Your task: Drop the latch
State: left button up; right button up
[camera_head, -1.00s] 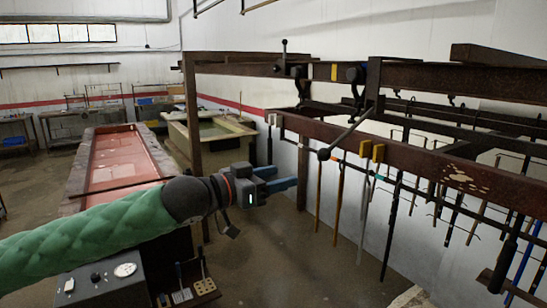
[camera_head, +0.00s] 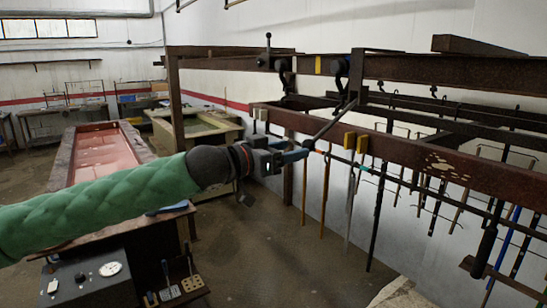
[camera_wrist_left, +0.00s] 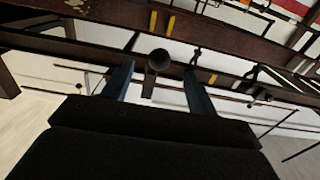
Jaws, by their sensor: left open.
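The latch lever (camera_head: 331,123) is a dark bar with a round ball knob, slanting down and left from the rusty rack frame in the head view. My left gripper (camera_head: 299,151) is at the lever's lower end. Its blue fingers are open. In the left wrist view the ball knob (camera_wrist_left: 159,60) shows between the two spread fingers of the left gripper (camera_wrist_left: 158,85), not clasped. Whether a finger touches it I cannot tell. My right gripper is out of view.
The rusty rack rail (camera_head: 400,155) runs to the right with yellow blocks (camera_head: 350,140) and several hanging rods below. An upright ball-topped lever (camera_head: 267,50) stands on the upper beam. A control box (camera_head: 90,282) is at lower left. Open floor lies below the gripper.

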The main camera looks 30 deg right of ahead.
aim_at(303, 146)
pick_arm(q)
jog(key=shift+d+p, duration=0.35)
jog(key=shift+d, duration=0.85)
jog(key=shift+w+d, duration=0.15)
jog(key=shift+d, duration=0.85)
jog(key=shift+w+d+p, duration=0.1)
jog(key=shift+d+p, duration=0.2)
jog(key=shift+d, duration=0.65)
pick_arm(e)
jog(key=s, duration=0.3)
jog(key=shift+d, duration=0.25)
pick_arm(q)
jog(key=shift+c, duration=1.1)
jog(key=c, duration=0.7)
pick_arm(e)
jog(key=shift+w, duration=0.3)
pick_arm(q)
jog(key=shift+o, duration=0.2)
